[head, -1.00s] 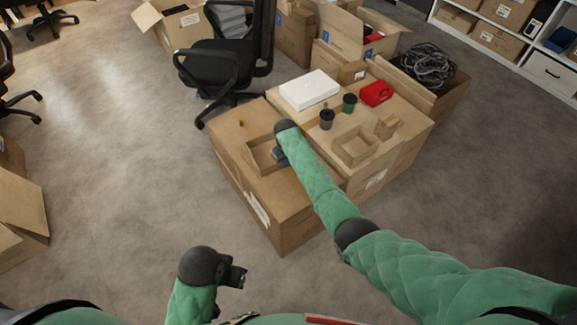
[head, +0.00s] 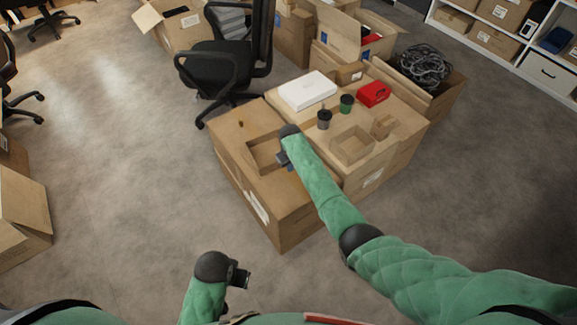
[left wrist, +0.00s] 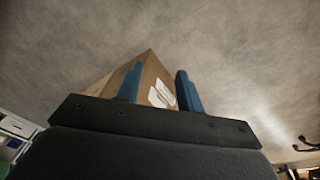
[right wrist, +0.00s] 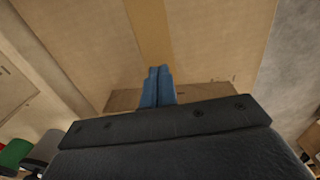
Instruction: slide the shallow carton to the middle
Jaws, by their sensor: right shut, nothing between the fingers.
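In the right wrist view the shut blue fingers (right wrist: 158,86) are beside a strip of cardboard (right wrist: 205,96), over the taped top. I cannot tell whether they touch the shallow carton. My left gripper (head: 241,275) is low in front of the large carton, away from it. Its fingers (left wrist: 160,88) are open and empty in the left wrist view.
On the adjoining carton top are a white box (head: 307,90), a dark cup (head: 324,119), a green cup (head: 346,103), a red case (head: 373,94) and another open tray (head: 352,145). An office chair (head: 225,70) stands behind.

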